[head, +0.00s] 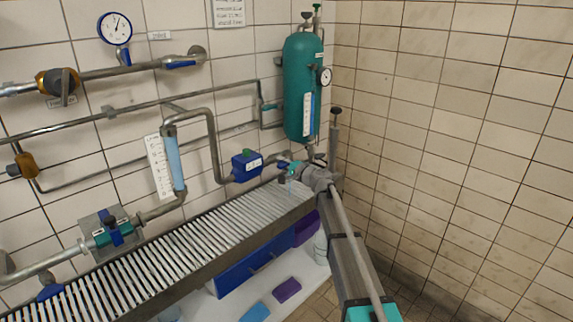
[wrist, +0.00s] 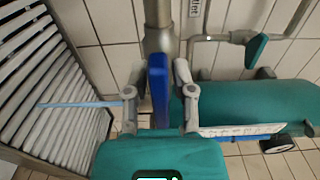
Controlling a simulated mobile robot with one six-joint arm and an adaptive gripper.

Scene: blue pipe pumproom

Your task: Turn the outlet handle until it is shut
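A blue handle (wrist: 158,92) stands edge-on between my two fingers in the wrist view, in front of a grey pipe (wrist: 158,35). It appears to be the outlet handle; a partly cut label is beside the pipe. My gripper (wrist: 160,95) is open around the handle, with one finger on each side and small gaps visible. Whether a fingertip touches it farther in, I cannot tell. In the head view my gripper (head: 291,168) is at the pipe end below the green tank (head: 301,85), and it hides the handle there.
The tank (wrist: 250,105) lies close on the right in the wrist view. A slatted grating (head: 190,237) runs along the wall left of my arm. A blue box on the pipe (head: 246,165) is just left of my gripper. The right tiled wall is clear.

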